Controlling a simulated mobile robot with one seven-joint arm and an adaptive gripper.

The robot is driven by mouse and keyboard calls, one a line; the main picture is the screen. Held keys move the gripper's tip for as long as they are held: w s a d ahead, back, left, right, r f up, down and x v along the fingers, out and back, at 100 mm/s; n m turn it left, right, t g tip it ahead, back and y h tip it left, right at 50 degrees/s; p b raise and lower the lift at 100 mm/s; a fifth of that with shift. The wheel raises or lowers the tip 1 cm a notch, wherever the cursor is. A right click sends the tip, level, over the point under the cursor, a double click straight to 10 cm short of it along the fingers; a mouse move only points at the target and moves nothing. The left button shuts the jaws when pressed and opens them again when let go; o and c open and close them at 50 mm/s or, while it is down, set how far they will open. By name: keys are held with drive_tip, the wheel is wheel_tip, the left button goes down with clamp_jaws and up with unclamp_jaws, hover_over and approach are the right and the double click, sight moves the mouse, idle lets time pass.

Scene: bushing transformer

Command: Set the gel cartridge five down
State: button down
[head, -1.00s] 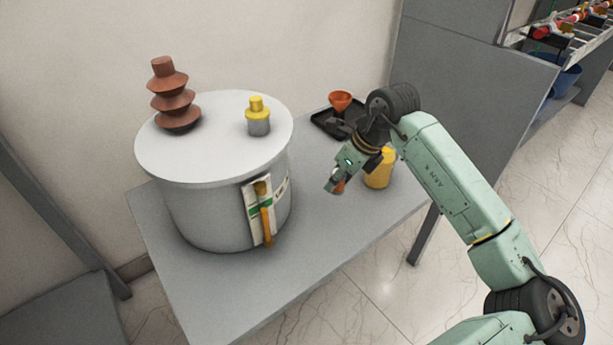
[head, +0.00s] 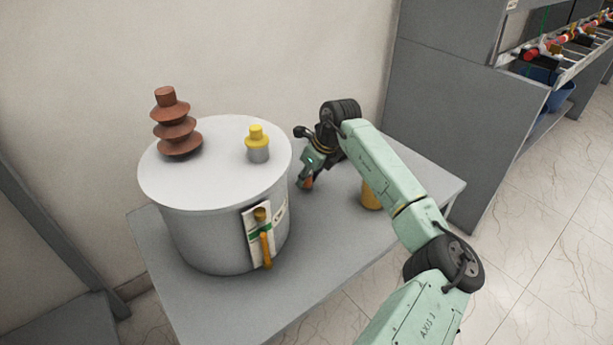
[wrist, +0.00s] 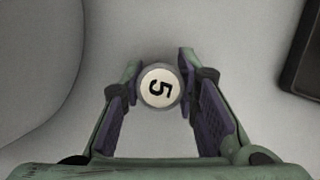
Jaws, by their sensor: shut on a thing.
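The gel cartridge five (wrist: 159,88) shows end-on in the wrist view, a round pale cap with a black 5 and a grey rim. My gripper (wrist: 160,76) is shut on it, with one finger on each side. In the head view my gripper (head: 306,181) points down over the grey table just right of the tank. A small orange-brown part of the cartridge (head: 306,184) shows at the fingertips. I cannot tell whether its lower end touches the table.
The transformer tank (head: 215,235) stands close on the left, with a brown ribbed bushing (head: 177,130) and a yellow-capped fitting (head: 257,145) on its lid. A yellow container (head: 370,196) stands right, partly behind my arm. A dark tray (wrist: 303,60) edges the wrist view. The table (head: 325,235) is clear in front.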

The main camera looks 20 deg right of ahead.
drive_tip(key=shift+f, duration=0.3)
drive_tip(key=shift+f, duration=0.1)
drive_tip(key=shift+f, duration=0.15)
drive_tip(key=c, duration=1.2)
unclamp_jaws()
drive_tip(key=shift+c, duration=0.2)
